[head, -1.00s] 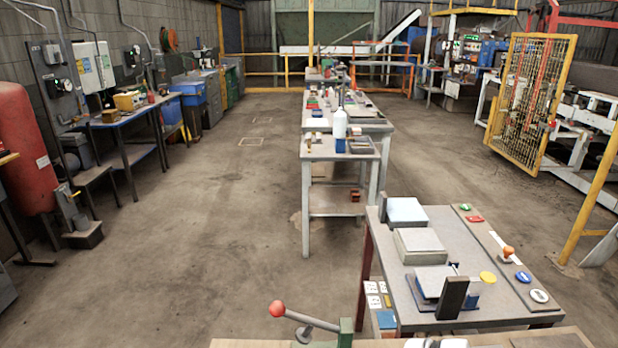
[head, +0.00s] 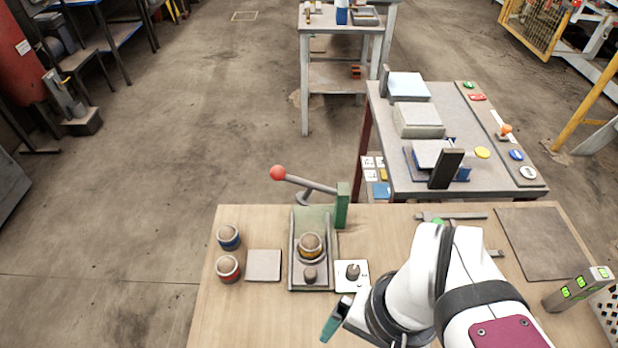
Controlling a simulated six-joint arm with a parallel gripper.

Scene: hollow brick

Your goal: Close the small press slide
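The small press (head: 341,205) stands on the near wooden table, with a green frame and a lever ending in a red ball (head: 278,173) that points up left. Its slide bed (head: 297,270) is a long grey-green tray running toward me. On it sits a round piece with a brown domed top and yellow band (head: 311,245). A small brown knob (head: 310,275) is at the bed's near end. My gripper (head: 333,320) is low in the view, right of and nearer than the bed, apart from it. Only a teal fingertip part shows; its opening is hidden.
Two domed pieces, blue-banded (head: 229,236) and red-banded (head: 228,269), stand left of a square plate (head: 263,265). A white plate with a dark knob (head: 352,272) is right of the bed. A caliper-like tool (head: 450,216) and dark mat (head: 545,243) lie right.

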